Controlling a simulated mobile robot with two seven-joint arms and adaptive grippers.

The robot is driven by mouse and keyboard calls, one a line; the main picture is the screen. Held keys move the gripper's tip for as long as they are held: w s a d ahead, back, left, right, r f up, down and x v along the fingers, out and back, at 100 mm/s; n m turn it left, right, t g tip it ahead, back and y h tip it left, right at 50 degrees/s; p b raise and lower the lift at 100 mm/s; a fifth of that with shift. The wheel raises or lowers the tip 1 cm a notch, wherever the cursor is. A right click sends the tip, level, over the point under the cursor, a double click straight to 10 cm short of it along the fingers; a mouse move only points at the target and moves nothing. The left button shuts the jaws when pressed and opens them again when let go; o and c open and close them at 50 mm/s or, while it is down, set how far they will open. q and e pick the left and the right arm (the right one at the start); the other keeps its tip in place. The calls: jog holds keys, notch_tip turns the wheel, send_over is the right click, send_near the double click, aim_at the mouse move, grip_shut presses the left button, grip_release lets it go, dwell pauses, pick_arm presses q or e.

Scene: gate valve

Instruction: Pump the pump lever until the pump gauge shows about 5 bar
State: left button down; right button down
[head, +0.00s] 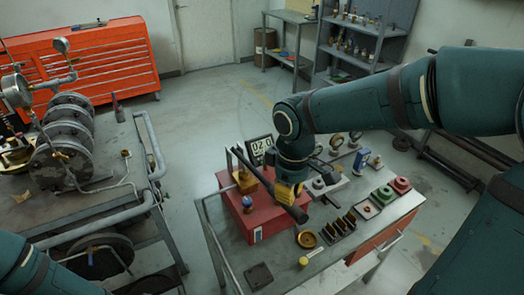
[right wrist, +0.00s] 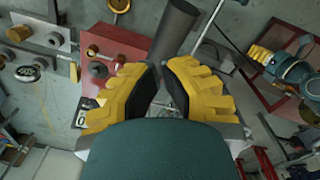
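The pump is a red box (head: 250,214) on the grey cart, with a brass-coloured block on top. Its dark pump lever (head: 291,209) slopes from the block towards the lower right. My right gripper (head: 288,190) is at the lever, its yellow fingers closed around the dark tube (right wrist: 175,35), one on each side. The contact is partly hidden.
The cart top (head: 285,277) also holds slotted black blocks (head: 338,226), a brass ring (head: 306,239), a green button box (head: 383,194) and a red one (head: 400,185). A pipe rig (head: 75,150) stands at left, with open floor between. A red tool cabinet (head: 95,65) is behind.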

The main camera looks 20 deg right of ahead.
dwell(0.6)
notch_tip(320, 180, down, 14)
jog(key=b, duration=1)
jog(key=shift+r, duration=0.1)
notch_tip(320, 180, up, 7)
jog(key=p, duration=0.6)
jog(key=shift+r, duration=0.2)
notch_tip(320, 180, up, 7)
jog(key=p, duration=0.5)
jog(key=shift+f+p, duration=0.15)
jog(key=shift+p, duration=0.25)
jog(key=shift+f, duration=0.1)
